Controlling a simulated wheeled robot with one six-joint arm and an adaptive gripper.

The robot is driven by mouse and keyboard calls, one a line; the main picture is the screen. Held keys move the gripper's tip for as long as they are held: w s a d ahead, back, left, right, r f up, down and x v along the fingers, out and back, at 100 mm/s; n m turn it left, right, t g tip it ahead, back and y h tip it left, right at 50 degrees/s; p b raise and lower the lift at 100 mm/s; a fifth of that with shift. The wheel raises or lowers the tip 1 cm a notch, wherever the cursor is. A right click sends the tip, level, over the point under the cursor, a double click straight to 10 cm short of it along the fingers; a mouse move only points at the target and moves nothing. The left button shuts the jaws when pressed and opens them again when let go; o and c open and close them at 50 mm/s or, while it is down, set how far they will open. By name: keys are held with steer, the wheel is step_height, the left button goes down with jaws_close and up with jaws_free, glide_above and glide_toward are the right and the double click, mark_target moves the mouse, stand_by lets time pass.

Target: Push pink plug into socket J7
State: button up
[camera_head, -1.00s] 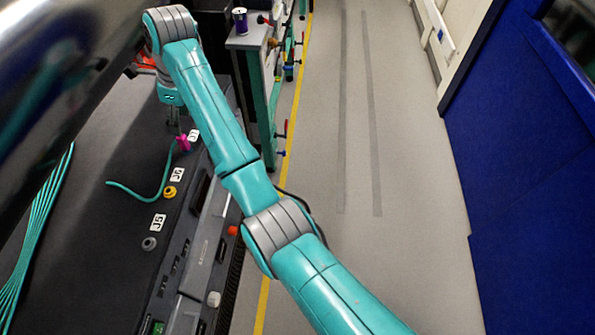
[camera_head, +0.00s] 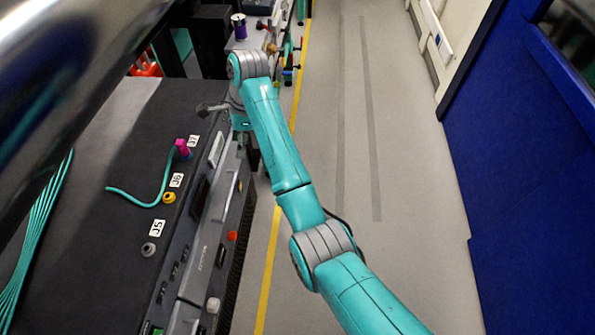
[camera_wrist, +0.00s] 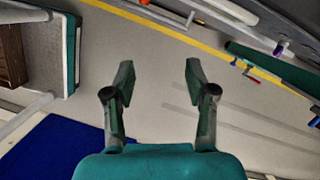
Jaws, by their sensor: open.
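The pink plug (camera_head: 183,148) stands upright at the J7 label (camera_head: 193,140) on the dark panel. A teal cable (camera_head: 150,203) runs from it, curving down and left. Socket J7 itself is hidden beneath the plug; I cannot tell how deep the plug sits.
A yellow socket (camera_head: 169,197) by label J6 and a grey socket (camera_head: 149,249) by label J5 line the panel. Several teal cables (camera_head: 35,235) lie at left. A purple can (camera_head: 239,26) stands on a cart behind. The floor (camera_head: 400,200) at right is clear.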

steer(key=s+d+f+n+g+h, duration=0.1)
steer(key=d+f+n, duration=0.4)
steer(key=d+f, duration=0.6)
steer(key=shift+s+d+f+n, duration=0.15)
steer(key=shift+d+f+n, duration=0.15)
steer(key=shift+d, duration=2)
steer(key=s+d+f+n+t, duration=0.1)
steer(key=s+d+f+t, duration=0.3)
steer(key=s+f, duration=0.5)
steer(key=s+d+f+n+t, duration=0.1)
steer(key=s+d+f+t, duration=0.1)
steer(key=s+d+f, duration=0.7)
steer(key=s+d+n+t, duration=0.2)
steer(key=s+t, duration=0.2)
steer(key=s, duration=0.8)
steer(key=s+d+r+n+t, duration=0.1)
steer(key=s+r+t, duration=0.1)
steer(key=s+r, duration=0.4)
steer(key=s+d+r+n+t+h, duration=0.1)
steer(key=s+r, duration=0.5)
steer(key=r, duration=0.7)
steer(key=s+d+r+n+t, duration=0.2)
steer(key=s+r+t, duration=0.1)
steer(key=s+r, duration=0.4)
step_height(320, 180, up, 2)
steer(key=shift+d+r+n+t+h, duration=0.2)
steer(key=shift+d+n+t+h, duration=0.1)
steer(key=shift+d+t+h, duration=0.1)
